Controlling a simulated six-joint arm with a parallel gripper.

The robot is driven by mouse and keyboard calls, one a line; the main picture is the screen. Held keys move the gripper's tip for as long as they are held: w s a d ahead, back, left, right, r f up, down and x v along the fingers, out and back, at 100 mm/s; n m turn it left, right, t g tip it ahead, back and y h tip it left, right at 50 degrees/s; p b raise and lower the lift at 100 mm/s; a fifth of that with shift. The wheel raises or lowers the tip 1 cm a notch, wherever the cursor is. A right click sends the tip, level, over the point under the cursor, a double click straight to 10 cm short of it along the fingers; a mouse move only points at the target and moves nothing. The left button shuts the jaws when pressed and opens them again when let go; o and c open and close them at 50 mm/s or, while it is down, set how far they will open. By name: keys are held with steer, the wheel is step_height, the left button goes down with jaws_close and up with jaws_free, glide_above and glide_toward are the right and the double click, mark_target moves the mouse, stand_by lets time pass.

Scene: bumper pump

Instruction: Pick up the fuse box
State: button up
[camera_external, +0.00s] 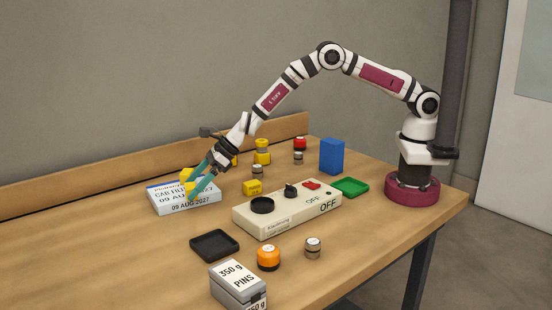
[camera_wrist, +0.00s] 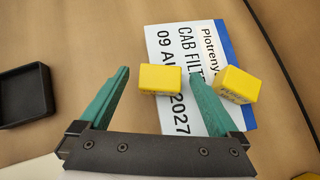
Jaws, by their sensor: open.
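Small yellow boxes are in view, and I cannot tell for sure which is the fuse box. Two lie on the white and blue cab filter box (camera_external: 185,208), partly hidden by my fingers in the external view. In the wrist view, one yellow box (camera_wrist: 160,78) lies between my fingertips, nearer the right finger. The other yellow box (camera_wrist: 237,85) lies just right of that finger, tilted. A third yellow box (camera_external: 253,187) with small dark print sits on the table behind the control panel. My gripper (camera_external: 191,184) is open, with teal fingers low over the cab filter box.
The cream control panel (camera_external: 290,212) stands mid-table. A black tray (camera_external: 214,245), an orange-capped jar (camera_external: 268,257) and the pins boxes (camera_external: 238,284) are in front. A blue box (camera_external: 332,156), green tray (camera_external: 350,187) and several small jars are behind.

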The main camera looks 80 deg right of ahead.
steer(key=shift+w+a+f, duration=0.1)
steer(key=shift+w+f, duration=0.2)
jaws_close()
steer(key=shift+r, duration=0.5)
steer(key=r, duration=0.3)
steer(key=shift+d+r, duration=0.3)
steer(key=s+d+r, duration=0.4)
steer(key=d+r, duration=0.2)
steer(key=d, duration=0.4)
steer(key=n+g+y, duration=0.2)
steer(key=n+y, duration=0.1)
steer(key=n, duration=0.1)
glide_toward(193, 185)
steer(key=x, duration=0.5)
steer(key=shift+w+a+r, duration=0.2)
steer(key=shift+w+r, duration=0.05)
steer(key=shift+w, duration=0.05)
step_height(193, 185, down, 4)
steer(key=shift+a+f, duration=0.1)
steer(key=shift+a, duration=0.05)
